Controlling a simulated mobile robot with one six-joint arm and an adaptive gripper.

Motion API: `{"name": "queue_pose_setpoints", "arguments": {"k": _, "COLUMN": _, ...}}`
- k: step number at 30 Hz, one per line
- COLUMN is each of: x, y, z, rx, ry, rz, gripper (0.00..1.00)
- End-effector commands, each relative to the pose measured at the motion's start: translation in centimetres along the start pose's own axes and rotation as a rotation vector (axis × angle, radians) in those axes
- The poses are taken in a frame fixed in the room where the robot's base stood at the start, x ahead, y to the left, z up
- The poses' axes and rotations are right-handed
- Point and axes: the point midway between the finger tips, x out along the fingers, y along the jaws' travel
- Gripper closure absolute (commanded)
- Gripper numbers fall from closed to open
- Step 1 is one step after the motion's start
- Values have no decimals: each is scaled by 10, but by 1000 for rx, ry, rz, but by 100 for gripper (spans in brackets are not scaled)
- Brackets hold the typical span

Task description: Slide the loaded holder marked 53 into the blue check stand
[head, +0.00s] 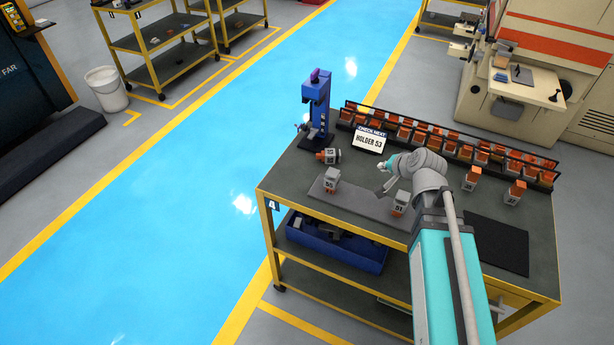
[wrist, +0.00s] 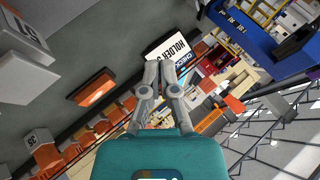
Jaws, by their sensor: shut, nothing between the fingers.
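The blue check stand (head: 316,112) stands upright at the table's far left corner. A grey holder with an orange end (head: 332,156) lies at its foot; its number is too small to read surely. Another grey holder (head: 331,178) stands upright nearer, its number in the fifties not clear. A holder that seems marked 51 (head: 401,202) stands on the grey mat. My gripper (head: 382,165) is right of these holders and apart from them, near the sign. In the wrist view my gripper (wrist: 167,68) has its fingers together, with nothing between them.
A sign reading "CHECK NEXT HOLDER 53" (head: 369,140) stands before a long rack (head: 430,128) of orange-topped holders. Several loose holders stand at right, beside a black mat (head: 497,243). The grey mat (head: 350,202) has bare room. A blue bin (head: 336,240) is on the lower shelf.

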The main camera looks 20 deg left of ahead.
Motion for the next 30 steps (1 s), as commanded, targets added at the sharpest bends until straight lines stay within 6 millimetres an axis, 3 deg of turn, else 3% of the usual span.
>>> {"name": "queue_pose_setpoints", "arguments": {"k": 1, "x": 17, "y": -16, "z": 1, "rx": 42, "ry": 32, "rz": -65, "gripper": 100}}
{"name": "queue_pose_setpoints", "arguments": {"k": 3, "x": 30, "y": -40, "z": 0, "rx": 119, "ry": 81, "rz": -158, "gripper": 100}}
{"name": "queue_pose_setpoints", "arguments": {"k": 9, "x": 56, "y": -102, "z": -4, "rx": 373, "ry": 194, "rz": -411, "gripper": 100}}
{"name": "queue_pose_setpoints", "arguments": {"k": 15, "x": 73, "y": -146, "z": -4, "rx": 675, "ry": 276, "rz": -633, "gripper": 100}}
{"name": "queue_pose_setpoints", "arguments": {"k": 22, "x": 92, "y": -170, "z": 4, "rx": 1057, "ry": 351, "rz": -827, "gripper": 100}}
{"name": "queue_pose_setpoints", "arguments": {"k": 30, "x": 123, "y": -168, "z": 31, "rx": 1542, "ry": 433, "rz": -959, "gripper": 100}}
